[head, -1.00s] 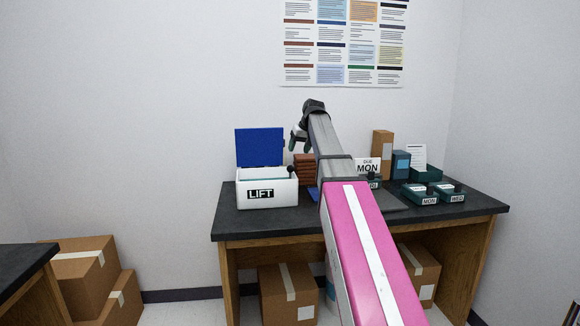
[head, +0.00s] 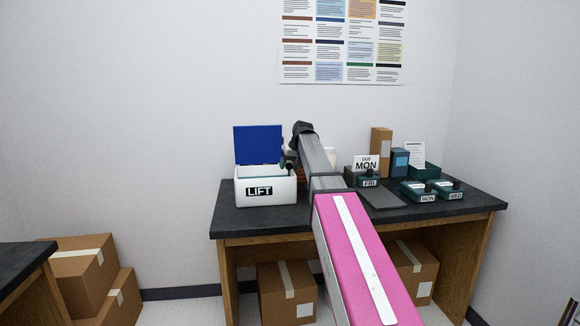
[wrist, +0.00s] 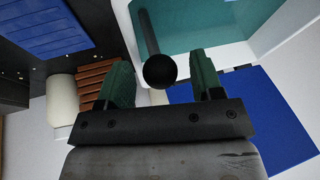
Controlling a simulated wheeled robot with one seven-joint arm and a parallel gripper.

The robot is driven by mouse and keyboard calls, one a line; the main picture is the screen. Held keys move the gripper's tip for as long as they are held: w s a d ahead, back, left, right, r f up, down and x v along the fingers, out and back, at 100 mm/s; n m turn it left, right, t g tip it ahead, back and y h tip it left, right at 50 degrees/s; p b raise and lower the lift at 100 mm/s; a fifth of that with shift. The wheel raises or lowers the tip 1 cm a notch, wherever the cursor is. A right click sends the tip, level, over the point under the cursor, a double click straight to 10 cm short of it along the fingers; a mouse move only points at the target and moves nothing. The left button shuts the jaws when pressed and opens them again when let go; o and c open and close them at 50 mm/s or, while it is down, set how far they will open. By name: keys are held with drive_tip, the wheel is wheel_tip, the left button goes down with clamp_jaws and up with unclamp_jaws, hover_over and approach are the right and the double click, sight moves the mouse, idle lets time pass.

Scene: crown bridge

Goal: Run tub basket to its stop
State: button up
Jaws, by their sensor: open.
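The white tub (head: 280,190) labelled LIFT stands at the left of the dark bench, with its blue lid (head: 257,145) raised; the lid also shows in the wrist view (wrist: 255,110). In the wrist view a teal surface (wrist: 215,35) lies inside the white rim; I cannot tell if it is the basket or the lining. A dark lever with a round black knob (wrist: 160,71) reaches out from the tub. My gripper (head: 289,160) is at the tub's right side. In the wrist view its open fingers (wrist: 160,84) stand either side of the knob, with gaps visible.
A brown slatted rack (wrist: 95,82) and a pale cylinder (wrist: 62,100) are close to my gripper. Cartons (head: 287,292) sit under the bench.

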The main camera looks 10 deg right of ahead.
drive_tip(key=c, duration=0.9)
wheel_tip(320, 180, up, 7)
drive_tip(key=shift+r, duration=0.15)
drive_tip(key=o, duration=0.9)
drive_tip(key=v, duration=1)
drive_tip(key=shift+s+r, duration=0.15)
drive_tip(key=shift+r, duration=0.15)
drive_tip(key=shift+d, duration=0.1)
